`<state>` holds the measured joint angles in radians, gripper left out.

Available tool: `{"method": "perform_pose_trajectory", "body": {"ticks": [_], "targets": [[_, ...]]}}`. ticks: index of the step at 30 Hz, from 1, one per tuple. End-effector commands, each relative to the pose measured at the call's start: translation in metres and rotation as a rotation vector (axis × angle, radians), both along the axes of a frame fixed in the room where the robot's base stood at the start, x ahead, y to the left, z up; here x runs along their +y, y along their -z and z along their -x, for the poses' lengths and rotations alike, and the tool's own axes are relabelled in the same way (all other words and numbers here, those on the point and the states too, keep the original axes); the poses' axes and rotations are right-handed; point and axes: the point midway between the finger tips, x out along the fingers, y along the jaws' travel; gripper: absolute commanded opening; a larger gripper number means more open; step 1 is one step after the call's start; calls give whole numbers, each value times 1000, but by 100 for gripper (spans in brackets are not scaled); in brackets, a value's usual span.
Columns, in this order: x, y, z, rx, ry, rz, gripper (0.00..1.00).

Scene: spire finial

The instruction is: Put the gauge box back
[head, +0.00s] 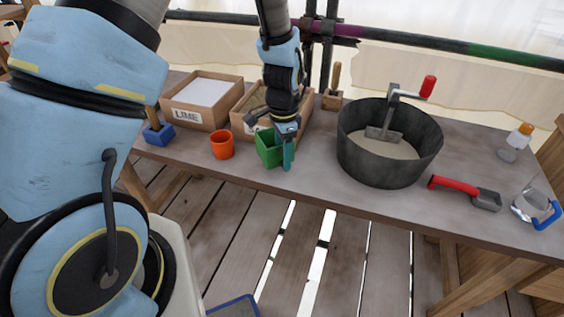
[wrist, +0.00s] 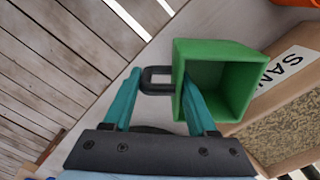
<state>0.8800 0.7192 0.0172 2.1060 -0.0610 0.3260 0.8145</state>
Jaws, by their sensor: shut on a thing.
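The gauge box is a green open-topped box (head: 267,151) with a dark loop handle, near the front edge of the bench in the head view. In the wrist view the green box (wrist: 222,76) fills the upper right, its inside looks empty, and its handle (wrist: 156,80) lies between the teal fingers. My gripper (head: 287,150) is at the box's right side, shut on it at the handle; it also shows in the wrist view (wrist: 160,82). Whether the box touches the bench is unclear.
Behind the box is a sand box (wrist: 291,118); a LIME box (head: 202,116) stands left. A big dark tub (head: 390,160), a red-handled scoop (head: 467,192) and a bottle (head: 516,142) are right.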

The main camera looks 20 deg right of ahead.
Motion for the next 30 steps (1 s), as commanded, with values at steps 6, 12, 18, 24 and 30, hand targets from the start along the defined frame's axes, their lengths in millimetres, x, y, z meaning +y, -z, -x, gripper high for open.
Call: {"method": "perform_pose_trajectory", "body": {"ticks": [6, 12, 18, 24, 30], "targets": [[1, 28, 1, 3, 0, -3, 0], [0, 40, 0, 0, 0, 0, 0], [0, 40, 0, 0, 0, 0, 0], [0, 43, 0, 0, 0, 0, 64], [0, 43, 0, 0, 0, -1, 87]]}}
